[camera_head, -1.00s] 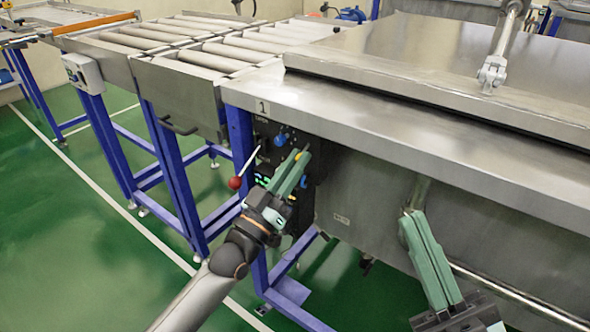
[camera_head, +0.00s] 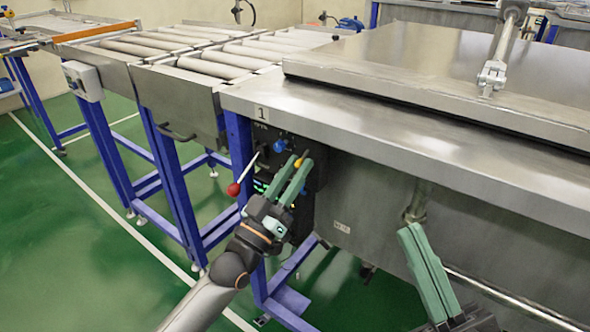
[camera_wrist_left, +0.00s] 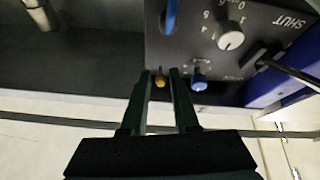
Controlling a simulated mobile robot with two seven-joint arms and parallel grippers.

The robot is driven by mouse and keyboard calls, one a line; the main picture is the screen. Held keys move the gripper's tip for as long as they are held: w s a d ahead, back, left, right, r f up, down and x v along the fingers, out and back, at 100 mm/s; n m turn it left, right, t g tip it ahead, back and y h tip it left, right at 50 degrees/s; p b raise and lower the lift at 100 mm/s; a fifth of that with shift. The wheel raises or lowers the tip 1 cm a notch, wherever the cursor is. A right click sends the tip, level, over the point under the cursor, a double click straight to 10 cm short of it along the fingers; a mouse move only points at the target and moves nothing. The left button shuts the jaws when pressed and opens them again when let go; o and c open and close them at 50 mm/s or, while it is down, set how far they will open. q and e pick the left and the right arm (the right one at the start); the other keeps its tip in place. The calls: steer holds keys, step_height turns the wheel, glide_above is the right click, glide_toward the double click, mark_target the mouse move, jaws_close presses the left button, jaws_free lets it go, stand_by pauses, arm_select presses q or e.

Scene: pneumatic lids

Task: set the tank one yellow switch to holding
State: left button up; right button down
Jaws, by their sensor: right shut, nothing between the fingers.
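The yellow switch (camera_head: 299,163) is a small lever on the dark control panel (camera_head: 314,180) below the tank edge marked 1 (camera_head: 262,112). In the left wrist view the yellow switch (camera_wrist_left: 161,82) appears in the gap between the fingertips, nearer the left finger. Whether a finger touches it I cannot tell. My left gripper (camera_head: 299,165) is open at the panel, and its fingers also show in the left wrist view (camera_wrist_left: 160,78). Its switch labels are too small to read. My right gripper (camera_head: 411,232) is shut and empty, in front of the tank side.
A blue switch (camera_wrist_left: 199,82) sits just right of my left fingers in the wrist view, with a white dial (camera_wrist_left: 230,40) above it. A lever with a red ball (camera_head: 233,189) sticks out left of the panel. The steel tank rim (camera_head: 400,150) overhangs the panel.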

arm_select(q)
steer(key=shift+o, duration=0.7)
steer(key=p+v, duration=0.1)
steer(key=v, duration=1.1)
steer(key=shift+s+p, duration=0.2)
steer(key=shift+p, duration=0.15)
steer(key=shift+a+f, duration=0.1)
steer(key=shift+f, duration=0.05)
